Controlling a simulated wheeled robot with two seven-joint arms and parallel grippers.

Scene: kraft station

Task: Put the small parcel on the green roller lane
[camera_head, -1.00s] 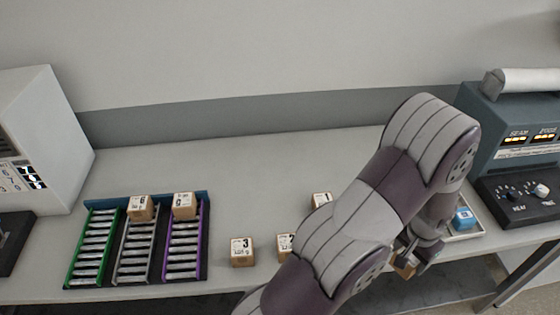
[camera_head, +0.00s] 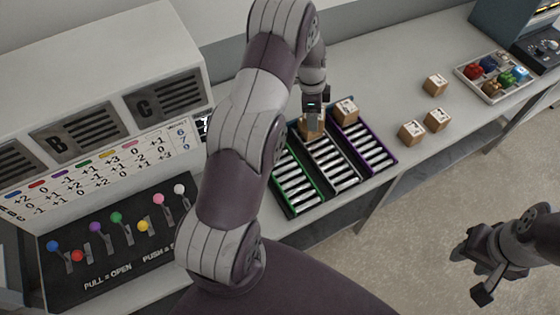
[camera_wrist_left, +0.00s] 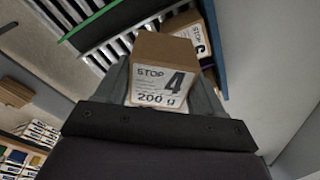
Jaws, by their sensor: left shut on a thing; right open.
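My left gripper (camera_head: 313,122) is shut on a small brown parcel (camera_wrist_left: 160,72) labelled "STOP 4, 200 g", with a finger on each side in the left wrist view. In the head view the gripper is at the far end of the roller rack, close to the grey middle lane. A parcel (camera_head: 305,132) shows at its fingers there; I cannot tell whether it is the held one. The green roller lane (camera_head: 297,190) is the leftmost lane and its visible rollers are bare; my left arm hides part of its surroundings. My right gripper (camera_head: 472,275) is open and empty at lower right.
A parcel (camera_head: 345,110) sits at the far end of the purple lane (camera_head: 365,145). Several loose parcels (camera_head: 412,132) lie on the table to the right, near a tray (camera_head: 490,93) of coloured items. A lever panel (camera_head: 115,235) stands at left.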

